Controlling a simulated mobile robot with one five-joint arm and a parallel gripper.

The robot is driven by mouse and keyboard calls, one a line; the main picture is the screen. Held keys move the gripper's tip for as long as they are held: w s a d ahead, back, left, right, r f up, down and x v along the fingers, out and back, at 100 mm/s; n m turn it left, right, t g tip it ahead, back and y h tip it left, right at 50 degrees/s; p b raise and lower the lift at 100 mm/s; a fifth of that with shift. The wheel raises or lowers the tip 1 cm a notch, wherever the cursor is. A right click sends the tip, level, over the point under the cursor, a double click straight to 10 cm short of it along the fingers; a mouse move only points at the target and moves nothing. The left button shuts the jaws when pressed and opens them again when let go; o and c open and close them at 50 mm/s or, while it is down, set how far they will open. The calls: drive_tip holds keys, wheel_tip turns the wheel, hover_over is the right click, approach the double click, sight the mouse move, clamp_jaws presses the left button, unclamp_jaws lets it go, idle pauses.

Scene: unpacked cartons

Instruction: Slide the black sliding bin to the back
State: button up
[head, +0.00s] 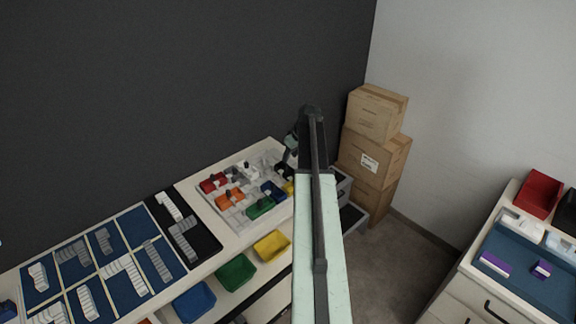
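A pale tray (226,212) on the long counter holds several small coloured sliding bins with upright knobs. The black sliding bin (284,173) appears to be at the tray's right end, behind the yellow bin (288,188), and it is partly hidden by my arm. My gripper (290,156) points down close above or at this black bin. It is small and dark here, so I cannot tell whether it touches the bin or whether its fingers are open.
Red (214,182), white (247,171), orange (230,201), green (261,208) and blue (272,191) bins share the tray. Cardboard boxes (376,150) are stacked right of the counter. A dark wall (180,80) stands behind. Another counter (485,272) is at the right.

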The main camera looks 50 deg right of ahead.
sight(286, 164)
drive_tip(key=b+x, duration=0.4)
drive_tip(key=x, duration=0.2)
drive_tip(key=shift+f, duration=0.1)
clamp_jaws()
idle(1.1)
